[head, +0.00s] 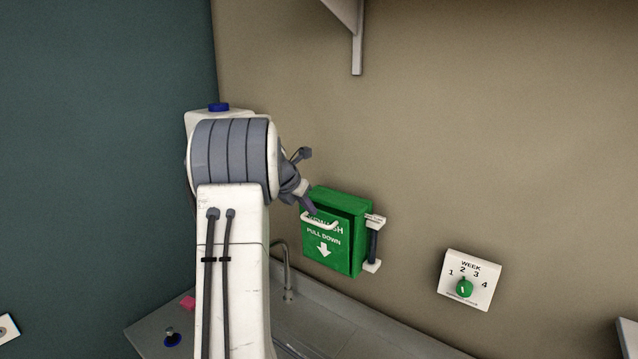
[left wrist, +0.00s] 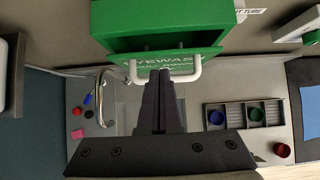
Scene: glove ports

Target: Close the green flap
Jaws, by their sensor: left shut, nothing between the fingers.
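The green flap (head: 325,248) is the front of a green wall box (head: 345,197) and has white "PULL DOWN" lettering and a down arrow. A dark gap shows between its top and the box, so it looks tilted a little outward. A white handle (head: 318,223) crosses its upper part; it also shows in the left wrist view (left wrist: 190,77). My left gripper (head: 311,209) is shut and empty, its tips at the flap's upper edge by the handle. In the left wrist view the fingers (left wrist: 160,72) overlap the handle's middle; contact cannot be told. My right gripper is not in view.
A counter (head: 330,325) with a tap (head: 287,270) lies below. A tube in white brackets (head: 373,267) is right of the box. A dial panel (head: 468,280) is further right. A rack with coloured caps (left wrist: 243,114) sits on the counter. A shelf bracket (head: 356,50) hangs above.

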